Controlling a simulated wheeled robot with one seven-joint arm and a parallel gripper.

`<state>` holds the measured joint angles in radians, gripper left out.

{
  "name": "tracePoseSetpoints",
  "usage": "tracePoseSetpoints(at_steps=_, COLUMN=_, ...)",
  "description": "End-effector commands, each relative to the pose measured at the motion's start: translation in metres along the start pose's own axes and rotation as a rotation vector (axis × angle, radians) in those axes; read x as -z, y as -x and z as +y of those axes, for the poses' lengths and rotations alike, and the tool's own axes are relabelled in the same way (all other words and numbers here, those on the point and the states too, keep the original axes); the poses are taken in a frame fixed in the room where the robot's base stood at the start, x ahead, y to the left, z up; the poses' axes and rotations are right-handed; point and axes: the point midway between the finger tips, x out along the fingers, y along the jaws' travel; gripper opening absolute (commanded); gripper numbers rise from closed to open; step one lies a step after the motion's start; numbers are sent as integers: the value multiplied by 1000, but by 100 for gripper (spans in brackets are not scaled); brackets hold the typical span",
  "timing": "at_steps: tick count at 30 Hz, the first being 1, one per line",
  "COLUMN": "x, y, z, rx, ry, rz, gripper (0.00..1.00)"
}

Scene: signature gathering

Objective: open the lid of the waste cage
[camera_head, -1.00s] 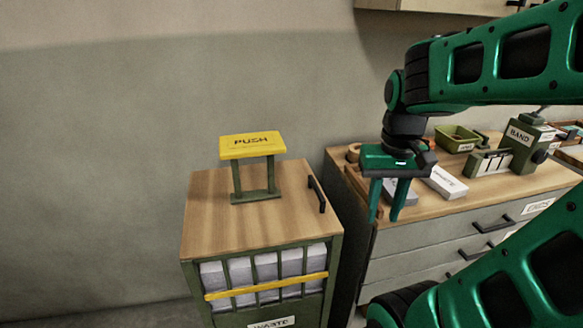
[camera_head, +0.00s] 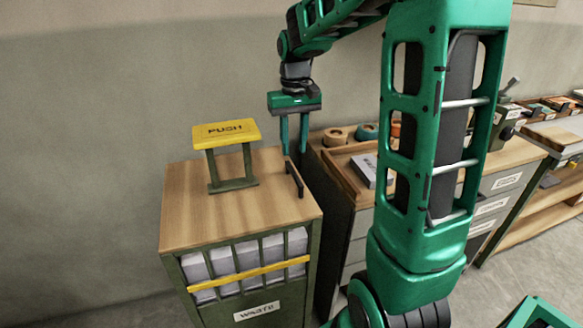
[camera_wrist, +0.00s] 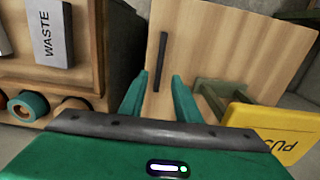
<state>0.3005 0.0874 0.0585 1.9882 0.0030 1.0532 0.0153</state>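The waste cage (camera_head: 252,284) stands at the left in the head view, a green barred box with a yellow band and a WASTE label. Its wooden lid (camera_head: 235,213) lies flat and closed on top. A dark bar handle (camera_head: 294,178) is on the lid near its right edge; it also shows in the wrist view (camera_wrist: 161,61). My gripper (camera_head: 293,152) is open and empty, fingers pointing down, above and behind the handle. In the wrist view my gripper's two fingers (camera_wrist: 158,96) are apart, with the handle ahead of them, between their lines.
A yellow PUSH plate (camera_head: 226,132) on a green stand rises from the lid, left of the handle. A drawer workbench (camera_head: 345,229) with tape rolls and a tray stands right of the cage. My arm hides part of it.

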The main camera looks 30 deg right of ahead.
Motion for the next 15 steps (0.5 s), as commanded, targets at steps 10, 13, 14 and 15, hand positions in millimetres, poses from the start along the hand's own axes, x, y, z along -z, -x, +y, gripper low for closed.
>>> tracePoseSetpoints(at_steps=10, x=-1, y=-59, z=1, rx=-1, ry=-2, rz=-4, gripper=30)
tracePoseSetpoints(at_steps=13, x=-1, y=-69, z=1, rx=-1, ry=-2, rz=-3, gripper=30)
tracePoseSetpoints(at_steps=14, x=-1, y=-71, z=1, rx=-1, ry=-2, rz=-2, gripper=30)
tracePoseSetpoints(at_steps=15, x=-1, y=-74, z=1, rx=-1, ry=-2, rz=-2, gripper=30)
